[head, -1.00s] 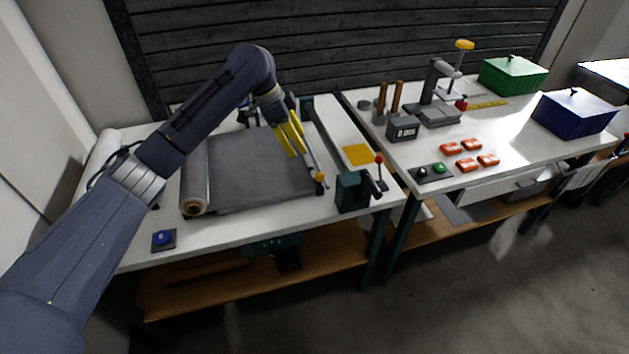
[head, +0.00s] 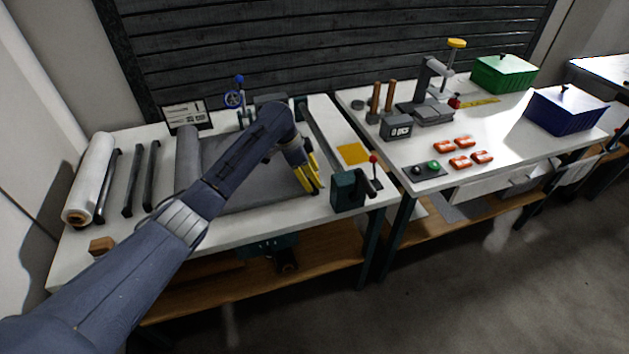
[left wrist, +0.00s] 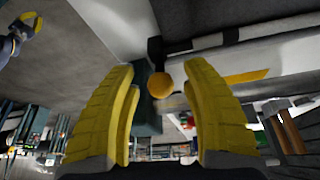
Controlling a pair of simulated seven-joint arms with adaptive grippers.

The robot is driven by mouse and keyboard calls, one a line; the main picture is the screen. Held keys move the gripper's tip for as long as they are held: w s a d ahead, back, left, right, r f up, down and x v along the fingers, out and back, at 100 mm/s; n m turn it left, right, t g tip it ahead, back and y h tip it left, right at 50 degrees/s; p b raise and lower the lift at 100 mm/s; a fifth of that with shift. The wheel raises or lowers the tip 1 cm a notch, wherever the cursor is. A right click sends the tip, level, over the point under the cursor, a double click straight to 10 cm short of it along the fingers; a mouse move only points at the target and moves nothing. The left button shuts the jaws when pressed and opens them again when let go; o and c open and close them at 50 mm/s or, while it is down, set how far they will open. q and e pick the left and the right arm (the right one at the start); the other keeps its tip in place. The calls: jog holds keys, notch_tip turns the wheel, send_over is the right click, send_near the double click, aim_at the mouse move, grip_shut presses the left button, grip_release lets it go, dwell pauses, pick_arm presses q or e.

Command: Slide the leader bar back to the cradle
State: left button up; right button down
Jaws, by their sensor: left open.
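The grey sheet (head: 238,185) lies flat on the left table, with its grey roll (head: 187,155) at its left side. An orange ball knob (left wrist: 160,85), apparently on the end of the leader bar, shows in the left wrist view. My left gripper (head: 315,190) is low at the sheet's right edge, with its yellow fingers open. In the left wrist view the fingers (left wrist: 168,105) stand either side of the knob; contact cannot be told. A yellow-tipped part, seemingly my right gripper (left wrist: 27,28), shows at upper left there.
Dark bars (head: 133,185) and a white roll (head: 90,180) lie at left. The right table holds orange parts (head: 460,162) and bins.

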pick_arm(q)
jog(key=shift+x, duration=1.05)
grip_shut()
jog(key=shift+r, duration=0.1)
